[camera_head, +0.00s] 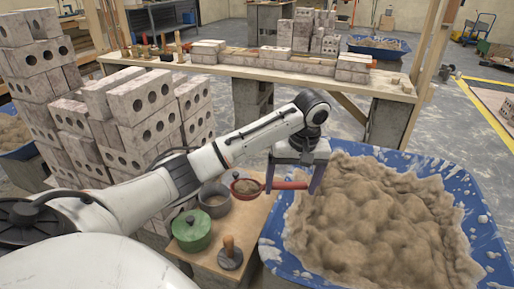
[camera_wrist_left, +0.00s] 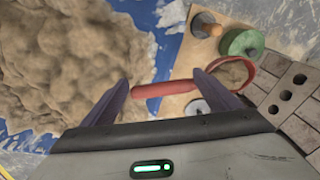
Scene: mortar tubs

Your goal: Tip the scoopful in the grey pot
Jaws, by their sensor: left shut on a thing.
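My left gripper (camera_head: 292,184) is shut on the handle of a red scoop (camera_head: 285,185). The scoop's round bowl points left and holds a brown scoopful (camera_head: 247,186). The bowl looks about level. The grey pot (camera_head: 216,209) stands on a wooden board, just left of the bowl in the head view; its inside is partly seen. The height of the scoop over the pot is hard to tell. In the left wrist view, my left gripper (camera_wrist_left: 165,95) has the red handle (camera_wrist_left: 152,90) between its fingers. My right gripper is not in view.
A green lidded pot (camera_head: 192,231) and a wooden-handled tool (camera_head: 230,252) stand on the board (camera_head: 253,212) near the grey pot. A blue tub (camera_head: 275,225) of mortar lies to the right. Stacked bricks (camera_head: 135,105) rise behind and left; a workbench (camera_head: 235,71) stands behind.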

